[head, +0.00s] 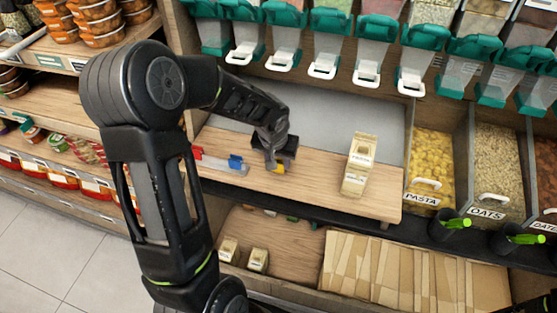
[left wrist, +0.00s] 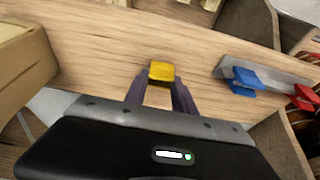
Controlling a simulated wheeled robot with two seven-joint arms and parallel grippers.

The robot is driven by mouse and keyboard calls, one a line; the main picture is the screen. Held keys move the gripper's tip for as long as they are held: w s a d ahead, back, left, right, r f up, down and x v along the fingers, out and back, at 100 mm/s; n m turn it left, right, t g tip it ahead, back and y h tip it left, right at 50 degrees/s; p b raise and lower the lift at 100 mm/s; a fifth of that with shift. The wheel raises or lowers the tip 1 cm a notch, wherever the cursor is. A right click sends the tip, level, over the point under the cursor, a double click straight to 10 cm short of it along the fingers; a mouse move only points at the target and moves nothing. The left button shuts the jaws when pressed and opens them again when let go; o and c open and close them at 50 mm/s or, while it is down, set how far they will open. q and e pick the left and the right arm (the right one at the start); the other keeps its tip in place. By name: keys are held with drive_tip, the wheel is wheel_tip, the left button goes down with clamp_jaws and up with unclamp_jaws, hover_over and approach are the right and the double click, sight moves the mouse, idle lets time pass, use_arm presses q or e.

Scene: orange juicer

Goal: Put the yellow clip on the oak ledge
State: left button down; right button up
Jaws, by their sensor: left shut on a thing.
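The yellow clip (head: 279,169) is between the fingertips of my left gripper (head: 275,163), which is shut on it. In the left wrist view the yellow clip (left wrist: 161,71) shows at the tips of my left gripper (left wrist: 160,84), over the wooden board. The oak ledge (head: 320,190) is the light wooden board under the gripper. The clip is low, at or just above the board; I cannot tell if it touches. A grey rail (head: 215,163) to the left bears a blue clip (head: 235,162) and a red clip (head: 197,152). My right gripper is not in view.
A tan pasta package (head: 356,168) stands upright on the ledge to the right of my gripper. Dispensers with teal tops (head: 326,20) hang above. A pasta bin (head: 431,160) and an oats bin (head: 490,170) stand at the right. Bare ledge lies between gripper and package.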

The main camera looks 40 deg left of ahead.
use_arm(q)
drive_tip(key=shift+f, duration=0.15)
drive_tip(key=c, duration=1)
unclamp_jaws()
drive_tip(key=shift+c, duration=0.2)
drive_tip(key=shift+r, duration=0.4)
drive_tip(key=v, duration=1.1)
drive_tip(key=shift+r+p, duration=0.25)
drive_tip(key=shift+p, duration=0.2)
drive_tip(key=shift+s, duration=0.15)
